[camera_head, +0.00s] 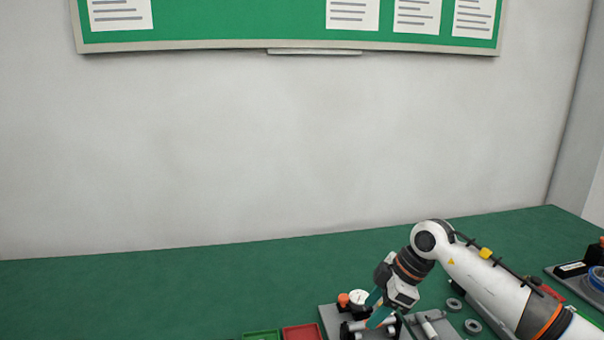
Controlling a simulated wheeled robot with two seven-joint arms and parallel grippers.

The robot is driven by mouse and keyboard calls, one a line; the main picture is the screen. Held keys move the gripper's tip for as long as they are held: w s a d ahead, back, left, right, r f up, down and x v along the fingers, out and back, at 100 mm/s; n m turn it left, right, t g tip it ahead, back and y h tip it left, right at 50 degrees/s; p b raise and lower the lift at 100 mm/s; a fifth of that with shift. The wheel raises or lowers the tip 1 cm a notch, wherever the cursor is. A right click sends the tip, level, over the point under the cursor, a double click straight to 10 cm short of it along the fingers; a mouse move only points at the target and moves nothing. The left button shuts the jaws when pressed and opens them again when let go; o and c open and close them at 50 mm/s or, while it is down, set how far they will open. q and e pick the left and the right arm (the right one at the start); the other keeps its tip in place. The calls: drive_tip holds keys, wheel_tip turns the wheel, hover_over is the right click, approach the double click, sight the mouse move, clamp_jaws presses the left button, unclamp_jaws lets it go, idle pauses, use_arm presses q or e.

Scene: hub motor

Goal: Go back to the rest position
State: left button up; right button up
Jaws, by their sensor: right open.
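My right arm comes in from the lower right over the green table (200,295). I cannot tell whether the fingers touch any part. The bottom of the plate is cut off by the frame. My left gripper is not in view.
A green bin (262,335) and a red bin (302,332) stand left of the plate. Grey rings (472,326) lie under my right arm. Another tray (566,281) with a blue ring-shaped part (597,277) is at the far right. The table's left side is clear. A wall with a green board (240,22) stands behind.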

drive_tip(key=s+a+r+n+t+y, duration=0.1)
drive_tip(key=s+a+r+t+y, duration=0.15)
drive_tip(key=a+y, duration=0.55)
drive_tip(key=s+a+r+n+t+y, duration=0.1)
drive_tip(key=s+a+r+n+y, duration=0.25)
drive_tip(key=a, duration=0.55)
drive_tip(key=w+d+m+t+h, duration=0.2)
drive_tip(key=d+m+t+h, duration=0.8)
drive_tip(key=m+t, duration=0.55)
drive_tip(key=s+d+f+m+g+h, duration=0.3)
drive_tip(key=s+d+f, duration=0.15)
drive_tip(key=f, duration=0.25)
drive_tip(key=s+d+f+m+g+h, duration=0.3)
drive_tip(key=d+f+h, duration=0.1)
drive_tip(key=d+f, duration=0.25)
drive_tip(key=s+d+f+n+g, duration=0.1)
drive_tip(key=s+f+g, duration=0.45)
drive_tip(key=s, duration=0.45)
drive_tip(key=s+d+f+n+g, duration=0.15)
drive_tip(key=s+f+g, duration=0.4)
drive_tip(key=s, duration=0.55)
wheel_tip(320, 180, down, 26)
drive_tip(key=s, duration=0.1)
drive_tip(key=s+d+f+g, duration=0.2)
drive_tip(key=s+f, duration=1.4)
drive_tip(key=shift+s+f+n, duration=0.25)
drive_tip(key=shift+s+n, duration=0.1)
